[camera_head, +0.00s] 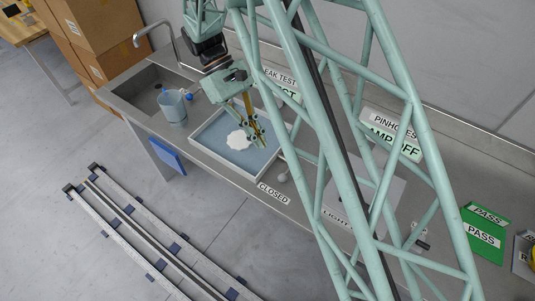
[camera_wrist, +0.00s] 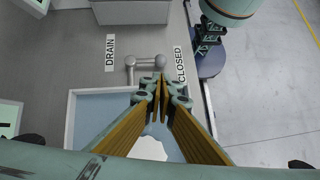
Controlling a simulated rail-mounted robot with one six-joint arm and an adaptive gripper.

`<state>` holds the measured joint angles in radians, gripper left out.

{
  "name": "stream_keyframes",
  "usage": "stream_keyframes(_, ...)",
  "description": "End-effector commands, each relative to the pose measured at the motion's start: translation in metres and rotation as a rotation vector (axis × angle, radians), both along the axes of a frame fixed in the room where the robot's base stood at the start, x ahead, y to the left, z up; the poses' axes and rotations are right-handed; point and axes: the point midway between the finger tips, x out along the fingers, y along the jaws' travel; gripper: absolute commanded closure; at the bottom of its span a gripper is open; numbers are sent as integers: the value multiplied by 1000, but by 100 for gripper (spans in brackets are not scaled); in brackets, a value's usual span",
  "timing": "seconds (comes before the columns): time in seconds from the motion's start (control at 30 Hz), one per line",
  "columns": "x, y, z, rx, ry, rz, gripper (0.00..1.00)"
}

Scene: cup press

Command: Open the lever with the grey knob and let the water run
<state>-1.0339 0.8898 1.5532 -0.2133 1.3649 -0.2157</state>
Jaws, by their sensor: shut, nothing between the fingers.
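The lever with the grey knob (camera_wrist: 160,61) shows in the wrist view just beyond my fingertips, its bar lying between the DRAIN label (camera_wrist: 110,52) and the CLOSED label (camera_wrist: 180,65). The knob end is on the CLOSED side. In the head view the grey knob (camera_head: 283,177) is small, by the tray's right corner. My gripper (camera_head: 260,143) is shut and empty, pointing down over the shallow tray (camera_head: 205,150); it also shows in the wrist view (camera_wrist: 161,82). I cannot tell whether the fingertips touch the lever. A white patch (camera_head: 237,139) lies in the blue-floored tray.
A blue jug (camera_head: 172,106) stands left of the tray, near the sink (camera_head: 140,90) and tap (camera_head: 152,32). A green PASS bin (camera_head: 482,235) stands at the right. My arm's lattice hides part of the counter. Cardboard boxes (camera_head: 105,30) stand at the back left.

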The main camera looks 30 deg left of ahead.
Motion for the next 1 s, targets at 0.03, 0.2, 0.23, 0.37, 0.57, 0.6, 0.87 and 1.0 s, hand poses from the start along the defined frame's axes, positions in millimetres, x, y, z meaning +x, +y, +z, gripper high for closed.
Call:
stream_keyframes(0.03, 0, -1, -1, -1, 0, 0, 100)
stream_keyframes(0.2, -1, -7, -10, 0, 0, 0, 100)
stream_keyframes(0.23, -2, -9, -11, -1, 0, 0, 100)
stream_keyframes(0.37, -4, -18, -22, -1, 0, 0, 100)
stream_keyframes(0.57, -7, -34, -41, -2, 2, 0, 100)
stream_keyframes(0.6, -8, -37, -46, -2, 2, 0, 100)
stream_keyframes(0.87, -11, -54, -67, -2, 1, -1, 100)
stream_keyframes(1.0, -12, -59, -73, 0, 0, 0, 100)
